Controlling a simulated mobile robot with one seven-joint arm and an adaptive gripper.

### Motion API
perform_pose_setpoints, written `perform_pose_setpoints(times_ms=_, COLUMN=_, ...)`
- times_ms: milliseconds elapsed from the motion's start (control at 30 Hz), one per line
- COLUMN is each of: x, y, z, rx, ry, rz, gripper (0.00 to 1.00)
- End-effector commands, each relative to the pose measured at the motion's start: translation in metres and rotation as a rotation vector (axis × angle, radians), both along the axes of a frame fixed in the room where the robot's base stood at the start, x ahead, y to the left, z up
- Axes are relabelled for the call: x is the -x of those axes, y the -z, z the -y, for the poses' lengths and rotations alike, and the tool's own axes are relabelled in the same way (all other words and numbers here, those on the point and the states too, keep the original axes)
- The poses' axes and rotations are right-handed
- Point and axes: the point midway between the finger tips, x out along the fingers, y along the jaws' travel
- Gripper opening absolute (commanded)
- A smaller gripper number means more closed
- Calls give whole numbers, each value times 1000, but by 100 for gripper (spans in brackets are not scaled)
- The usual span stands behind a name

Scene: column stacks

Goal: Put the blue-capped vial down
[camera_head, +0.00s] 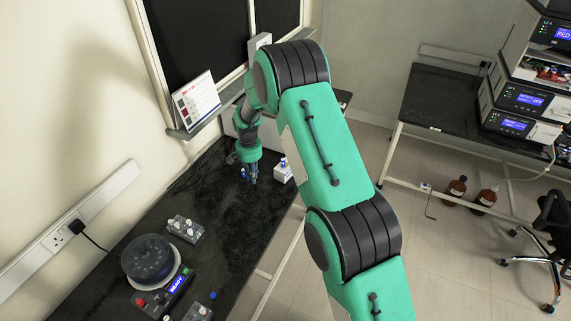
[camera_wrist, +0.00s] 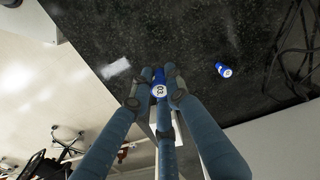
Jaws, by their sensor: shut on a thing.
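My gripper (camera_wrist: 160,98) is shut on a blue-capped vial (camera_wrist: 159,89), whose round cap top faces the wrist camera with a dark mark on it. In the head view my gripper (camera_head: 252,178) points down over the far part of the black bench (camera_head: 232,215). The held vial is too small to make out clearly there, and I cannot tell whether its base touches the bench. A second blue-capped vial (camera_wrist: 223,69) stands apart, right of the gripper in the wrist view.
A small white box (camera_head: 283,174) stands right of my gripper near the bench edge. A vial rack (camera_head: 185,229), a round dark-lidded machine (camera_head: 150,260) and a panel reading READY (camera_head: 176,286) are nearer. Dark cables (camera_wrist: 293,50) lie right in the wrist view. The bench middle is clear.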

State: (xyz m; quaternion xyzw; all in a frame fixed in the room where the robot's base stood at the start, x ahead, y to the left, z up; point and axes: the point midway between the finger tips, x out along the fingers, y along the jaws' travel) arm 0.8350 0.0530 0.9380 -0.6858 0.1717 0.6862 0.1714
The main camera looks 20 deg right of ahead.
Motion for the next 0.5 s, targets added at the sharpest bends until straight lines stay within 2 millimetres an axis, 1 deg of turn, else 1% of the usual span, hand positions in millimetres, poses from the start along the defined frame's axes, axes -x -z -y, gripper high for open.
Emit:
perform_pose_setpoints(times_ms=33, x=-13, y=-7, z=19, rx=0, ry=31, rz=2, gripper=2)
perform_pose_setpoints(times_ms=200, x=-47, y=-27, z=77, rx=0, ry=123, rz=1, gripper=2)
perform_pose_setpoints(times_ms=400, x=-75, y=-47, z=142, rx=1, ry=218, rz=1, gripper=2)
perform_pose_setpoints(times_ms=500, x=-83, y=-55, z=165, rx=1, ry=251, rz=1, gripper=2)
